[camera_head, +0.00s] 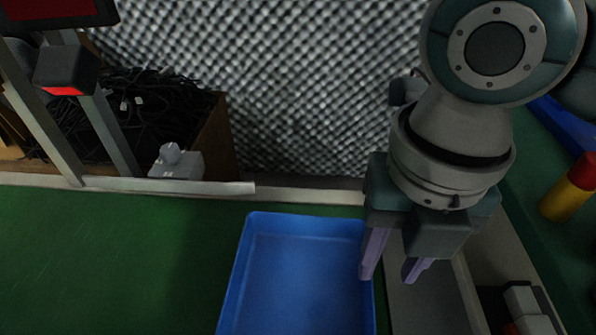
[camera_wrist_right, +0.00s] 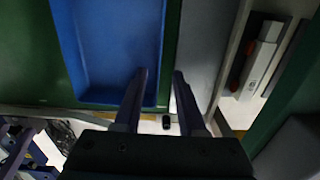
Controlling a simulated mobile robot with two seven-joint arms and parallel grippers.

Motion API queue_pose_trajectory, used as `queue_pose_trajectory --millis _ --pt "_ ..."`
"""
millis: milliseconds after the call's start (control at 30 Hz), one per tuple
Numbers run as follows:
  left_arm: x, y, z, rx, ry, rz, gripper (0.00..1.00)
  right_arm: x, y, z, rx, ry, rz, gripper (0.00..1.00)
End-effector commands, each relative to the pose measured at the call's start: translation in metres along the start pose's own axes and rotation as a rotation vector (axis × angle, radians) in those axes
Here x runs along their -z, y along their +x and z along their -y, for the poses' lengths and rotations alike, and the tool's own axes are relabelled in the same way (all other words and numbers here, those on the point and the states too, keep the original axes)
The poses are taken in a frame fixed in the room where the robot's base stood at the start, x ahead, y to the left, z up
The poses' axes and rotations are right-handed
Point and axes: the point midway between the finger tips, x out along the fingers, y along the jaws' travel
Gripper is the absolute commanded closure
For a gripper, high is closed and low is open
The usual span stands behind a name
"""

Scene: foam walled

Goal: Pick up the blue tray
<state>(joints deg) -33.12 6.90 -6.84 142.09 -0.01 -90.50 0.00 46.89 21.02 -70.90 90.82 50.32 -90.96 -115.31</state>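The blue tray (camera_head: 300,275) lies on a green surface at the bottom middle of the head view and looks empty. Its near end is cut off by the picture edge. In the right wrist view the blue tray (camera_wrist_right: 112,45) fills the upper left middle. My right gripper (camera_head: 390,276) points down at the tray's right side, fingers apart with nothing between them that I can see held. In the wrist view my right gripper (camera_wrist_right: 159,73) has its two fingers on either side of the tray's right wall. I cannot tell whether they touch it. My left gripper is not seen.
A grey strip (camera_head: 428,305) runs along the tray's right. A red and yellow cylinder (camera_head: 568,188) and a white object (camera_head: 528,308) are farther right. A box of black cables (camera_head: 150,112) and a metal frame stand at the back left. The green surface (camera_head: 110,260) left of the tray is clear.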

Motion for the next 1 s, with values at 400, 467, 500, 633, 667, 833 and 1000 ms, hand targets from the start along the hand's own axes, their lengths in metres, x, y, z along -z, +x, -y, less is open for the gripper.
queue_pose_trajectory --millis 400,467,500,633,667,833,1000 --pt "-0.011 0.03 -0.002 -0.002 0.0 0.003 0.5 -0.001 0.052 -0.001 0.0 0.0 -0.001 0.6" --pt "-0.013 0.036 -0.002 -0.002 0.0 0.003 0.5 -0.003 0.059 -0.001 0.0 0.0 -0.001 0.6" --pt "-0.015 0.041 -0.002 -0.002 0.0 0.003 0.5 -0.004 0.066 -0.001 0.0 0.001 -0.001 0.6" --pt "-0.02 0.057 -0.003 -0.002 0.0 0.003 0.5 -0.007 0.088 -0.002 0.0 0.001 -0.002 0.6" --pt "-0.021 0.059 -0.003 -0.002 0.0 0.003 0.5 -0.006 0.092 -0.002 0.0 0.001 -0.002 0.6" --pt "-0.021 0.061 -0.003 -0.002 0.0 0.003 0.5 -0.007 0.097 -0.002 0.0 0.0 0.0 0.6" --pt "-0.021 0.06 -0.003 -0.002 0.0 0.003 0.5 -0.007 0.096 -0.002 0.0 0.0 0.0 0.65"
